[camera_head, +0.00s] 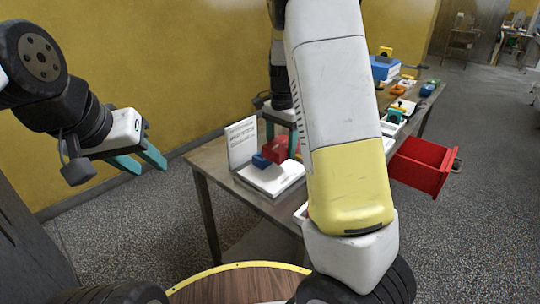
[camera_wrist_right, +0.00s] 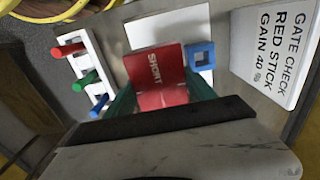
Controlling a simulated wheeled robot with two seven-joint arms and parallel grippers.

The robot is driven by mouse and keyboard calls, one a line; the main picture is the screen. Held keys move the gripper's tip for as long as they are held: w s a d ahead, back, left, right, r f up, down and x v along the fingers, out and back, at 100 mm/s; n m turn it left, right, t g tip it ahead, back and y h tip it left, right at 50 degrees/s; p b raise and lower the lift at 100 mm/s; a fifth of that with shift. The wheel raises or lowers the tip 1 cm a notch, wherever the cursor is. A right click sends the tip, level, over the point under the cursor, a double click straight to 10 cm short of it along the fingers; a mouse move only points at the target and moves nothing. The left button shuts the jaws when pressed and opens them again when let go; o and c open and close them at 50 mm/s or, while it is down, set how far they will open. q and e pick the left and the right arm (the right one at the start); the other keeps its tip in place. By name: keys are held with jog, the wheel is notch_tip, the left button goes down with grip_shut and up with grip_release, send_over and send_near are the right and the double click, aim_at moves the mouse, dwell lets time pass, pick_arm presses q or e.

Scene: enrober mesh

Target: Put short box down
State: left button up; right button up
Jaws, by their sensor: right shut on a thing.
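The short box is red with "SHORT" on it. In the right wrist view the short box (camera_wrist_right: 158,68) lies between the teal fingers of my right gripper (camera_wrist_right: 160,97), which is shut on it. In the head view the red box (camera_head: 277,148) shows over a white tray (camera_head: 272,188), below my right gripper (camera_head: 283,113), which my own arm partly hides. I cannot tell whether the box touches the tray. My left gripper (camera_head: 142,160) is open and empty, left of the table.
A white sign (camera_head: 241,142) stands behind the tray; it reads "GATE CHECK RED STICK GAIN 40" in the wrist view (camera_wrist_right: 280,50). A white rack (camera_wrist_right: 82,68) holds red, green and blue sticks. A red drawer (camera_head: 420,165) juts out from the table's right side.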

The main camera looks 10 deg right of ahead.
aim_at(281, 144)
notch_tip(281, 144, down, 7)
jog(key=shift+f, duration=0.15)
jog(key=shift+f, duration=0.1)
dwell(0.3)
jog(key=o, duration=1.2)
notch_tip(281, 144, up, 12)
jog(key=shift+s+r, duration=0.1)
jog(key=s+r+n+t, duration=0.2)
jog(key=s+r+n, duration=0.1)
jog(key=s, duration=0.5)
jog(key=s+a+r+n+t+y, duration=0.1)
jog(key=s+r+n+t, duration=0.1)
jog(key=s, duration=0.6)
jog(key=s+a+r+n+t+y, duration=0.1)
jog(key=s+r+n+t, duration=0.1)
jog(key=s+r+n, duration=0.2)
jog(key=shift+s+a+r+n, duration=0.15)
jog(key=shift+s+n, duration=0.35)
jog(key=shift+s, duration=0.55)
jog(key=shift+s+d+r+n, duration=0.1)
jog(key=shift+s+n, duration=0.4)
jog(key=shift+s, duration=0.55)
